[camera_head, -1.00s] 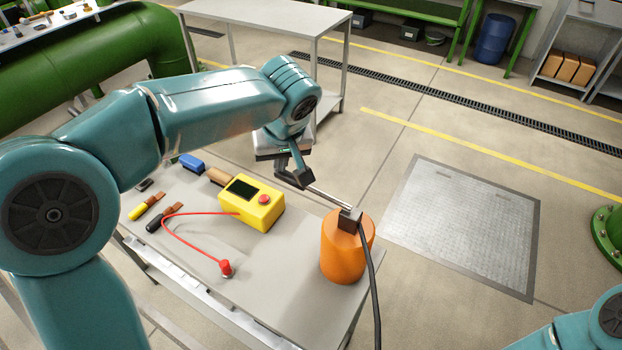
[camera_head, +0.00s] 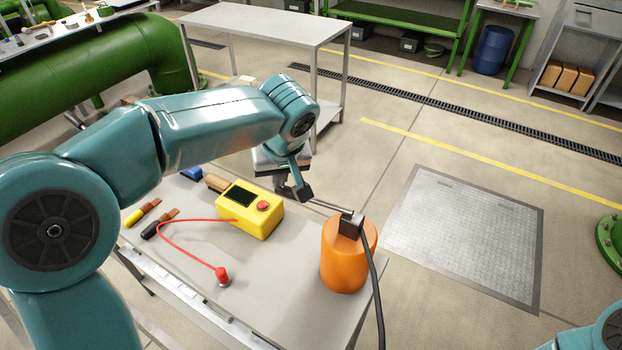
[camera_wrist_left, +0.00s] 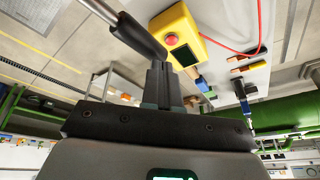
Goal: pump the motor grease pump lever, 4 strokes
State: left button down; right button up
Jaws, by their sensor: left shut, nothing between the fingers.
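The grease pump has an orange body (camera_head: 347,258) and stands at the right end of the grey table. Its thin metal lever (camera_head: 332,206) runs from the dark pump head (camera_head: 350,224) up and left to my left gripper (camera_head: 302,192). In the left wrist view the lever's dark grip (camera_wrist_left: 142,36) crosses at the tips of my left gripper (camera_wrist_left: 159,66). The fingers are shut with nothing between them, above the grip end. Whether they touch it is hard to tell. My right gripper is out of view.
A yellow box (camera_head: 250,213) with a red button sits left of the pump. A red cable runs from it to a red plug (camera_head: 222,275). Marker-like tools (camera_head: 155,225) lie farther left. A black hose (camera_head: 374,285) hangs from the pump head over the table edge (camera_head: 362,312).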

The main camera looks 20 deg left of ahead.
pick_arm(q)
notch_tip(320, 180, up, 8)
jog(key=p, duration=0.6)
jog(key=shift+d, duration=0.25)
jog(key=shift+f, duration=0.1)
jog(key=shift+w+a+f+b, duration=0.1)
jog(key=shift+a+f+b, duration=0.1)
jog(key=shift+f+b, duration=1.75)
jog(key=shift+a+f+b, duration=0.15)
jog(key=shift+f+b, duration=1.55)
jog(key=shift+f, duration=0.4)
jog(key=shift+r, duration=0.2)
notch_tip(320, 180, up, 8)
jog(key=p, duration=0.6)
jog(key=shift+d+p, duration=0.3)
